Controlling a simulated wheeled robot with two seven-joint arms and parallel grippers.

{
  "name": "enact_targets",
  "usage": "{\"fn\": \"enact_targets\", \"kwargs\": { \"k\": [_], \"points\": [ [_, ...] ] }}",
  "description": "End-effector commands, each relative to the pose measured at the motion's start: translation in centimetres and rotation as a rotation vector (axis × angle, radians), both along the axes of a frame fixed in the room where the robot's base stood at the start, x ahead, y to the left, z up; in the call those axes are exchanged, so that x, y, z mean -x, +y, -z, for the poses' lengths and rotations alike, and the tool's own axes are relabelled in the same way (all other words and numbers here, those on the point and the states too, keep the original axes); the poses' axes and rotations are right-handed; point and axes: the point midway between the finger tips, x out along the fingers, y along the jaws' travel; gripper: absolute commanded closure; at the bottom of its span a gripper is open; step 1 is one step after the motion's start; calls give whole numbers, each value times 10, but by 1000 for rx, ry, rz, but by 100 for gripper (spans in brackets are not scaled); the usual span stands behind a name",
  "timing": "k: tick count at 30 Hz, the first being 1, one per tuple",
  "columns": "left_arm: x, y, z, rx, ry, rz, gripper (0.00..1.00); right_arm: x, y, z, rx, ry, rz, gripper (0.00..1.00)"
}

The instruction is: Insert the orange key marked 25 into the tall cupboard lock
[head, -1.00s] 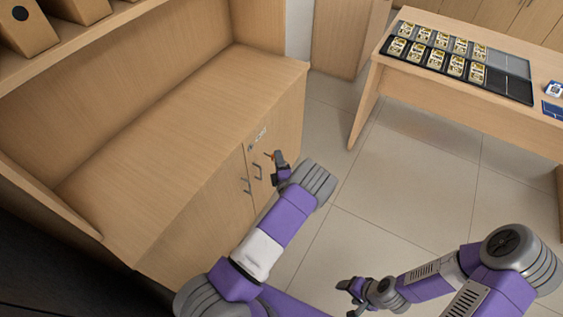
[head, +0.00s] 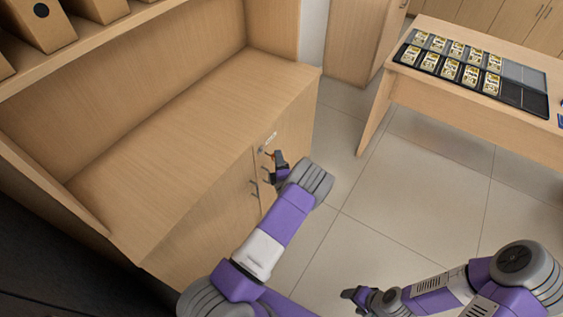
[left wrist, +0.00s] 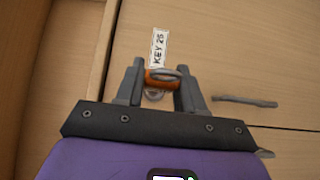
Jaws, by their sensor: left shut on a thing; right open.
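The orange key (left wrist: 158,80) with a grey ring is between the fingers of my left gripper (left wrist: 158,83), which is shut on it. In the head view my left gripper (head: 279,168) is at the cupboard door (head: 291,126), near its top edge. My right gripper (head: 354,295) is open and empty, low over the floor.
A door handle (left wrist: 245,101) is right of my left gripper in the wrist view. The cupboard's wooden top (head: 165,140) is bare. A desk (head: 480,88) with trays of banknotes (head: 452,68) stands at the right. The tiled floor (head: 400,190) between is clear.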

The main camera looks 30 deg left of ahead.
Motion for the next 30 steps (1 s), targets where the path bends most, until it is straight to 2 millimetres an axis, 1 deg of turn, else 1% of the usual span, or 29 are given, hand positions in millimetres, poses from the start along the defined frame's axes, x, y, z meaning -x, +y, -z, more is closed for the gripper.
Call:
{"fn": "enact_targets", "kwargs": {
  "k": [7, 15, 30],
  "points": [
    [0, 11, 0, -1, -1, -2, 85, 0, 0, 1, 0, 0, 0, 37],
    [-1, 18, 0, -1, -1, 0, 85, 0, 0, 1, 0, 0, 0, 37],
    [-1, 20, 0, -1, -1, 0, 85, 0, 0, 1, 0, 0, 0, 37]
  ]
}}
